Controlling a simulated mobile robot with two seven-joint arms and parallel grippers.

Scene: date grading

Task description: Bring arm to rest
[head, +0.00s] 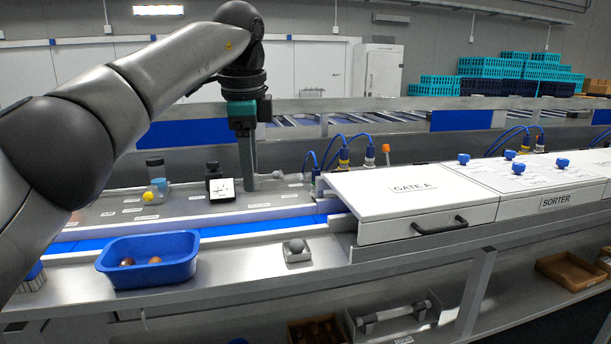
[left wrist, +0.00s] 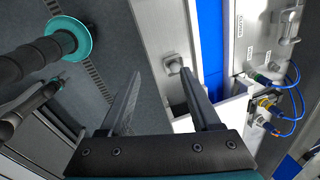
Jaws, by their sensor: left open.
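My left arm (head: 140,85) comes in from the left, rises to a bent elbow and drops to the left gripper (head: 247,180). In the head view this gripper hangs, fingers down, beside a small black device with a white marked face (head: 222,190). In the left wrist view the gripper (left wrist: 160,75) has its two fingers wide apart with nothing between them. A grey ball on a small square holder (left wrist: 173,64) shows beyond the fingers. My right gripper is not in view.
A blue tub (head: 150,270) holding brownish dates stands on the front ledge. The ball holder (head: 298,254) sits right of it. The white Gate A box (head: 400,200) and Sorter housing (head: 540,180) fill the right. Blue cables (head: 330,155) rise behind. Ledge between tub and holder is clear.

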